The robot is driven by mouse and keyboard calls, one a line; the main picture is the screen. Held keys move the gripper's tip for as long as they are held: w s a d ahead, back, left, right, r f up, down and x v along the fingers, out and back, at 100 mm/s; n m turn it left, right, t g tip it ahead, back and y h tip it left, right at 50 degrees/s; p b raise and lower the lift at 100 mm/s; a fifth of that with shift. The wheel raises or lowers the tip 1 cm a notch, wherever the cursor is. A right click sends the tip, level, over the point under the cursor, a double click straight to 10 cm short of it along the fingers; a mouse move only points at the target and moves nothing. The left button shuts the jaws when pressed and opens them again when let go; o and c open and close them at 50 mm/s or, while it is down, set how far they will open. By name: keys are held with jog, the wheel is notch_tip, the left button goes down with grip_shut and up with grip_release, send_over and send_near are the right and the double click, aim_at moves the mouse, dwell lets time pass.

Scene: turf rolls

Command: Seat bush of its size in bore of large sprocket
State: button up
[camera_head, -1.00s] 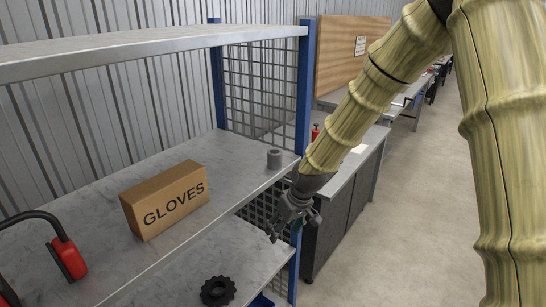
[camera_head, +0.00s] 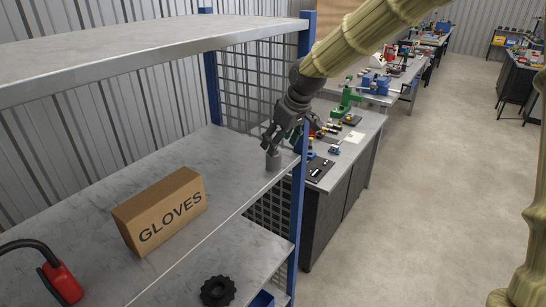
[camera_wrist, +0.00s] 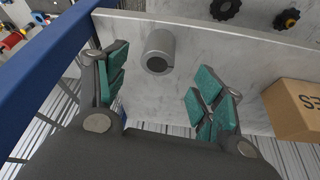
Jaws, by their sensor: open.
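A grey cylindrical bush (camera_head: 273,161) with a hole stands upright on the middle shelf near its right end. It also shows in the wrist view (camera_wrist: 159,52). My gripper (camera_head: 278,142) is open just above the bush; in the wrist view its teal-padded fingers (camera_wrist: 165,78) are spread, with the bush beyond and between them, not gripped. A black toothed sprocket (camera_head: 217,291) lies on the lower shelf. The wrist view shows a black sprocket (camera_wrist: 224,9) and another with a yellowish centre (camera_wrist: 287,19); the first looks a little bigger.
A cardboard GLOVES box (camera_head: 160,212) stands on the middle shelf (camera_head: 95,197), with red ear defenders (camera_head: 60,282) further left. A blue shelf post (camera_head: 299,200) and wire mesh stand close to my gripper on the right. The upper shelf (camera_head: 150,48) overhangs. Workbenches lie beyond.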

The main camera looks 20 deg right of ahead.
aim_at(277, 155)
jog(key=shift+w+a+f, duration=0.1)
jog(key=shift+w+f, duration=0.65)
jog(key=shift+f, duration=0.4)
jog(key=shift+s+a+p, duration=0.1)
jog(key=shift+s+p, duration=0.15)
jog(key=shift+p, duration=0.2)
jog(key=shift+w+a+f+p, duration=0.1)
jog(key=shift+f+p, duration=0.1)
jog(key=shift+p, duration=0.15)
jog(key=p+x, duration=0.2)
jog(key=shift+w+f, duration=0.3)
jog(key=shift+p+x, duration=0.3)
jog(key=shift+x, duration=0.7)
jog(key=shift+s, duration=0.1)
jog(key=shift+c, duration=0.2)
jog(key=c, duration=1.2)
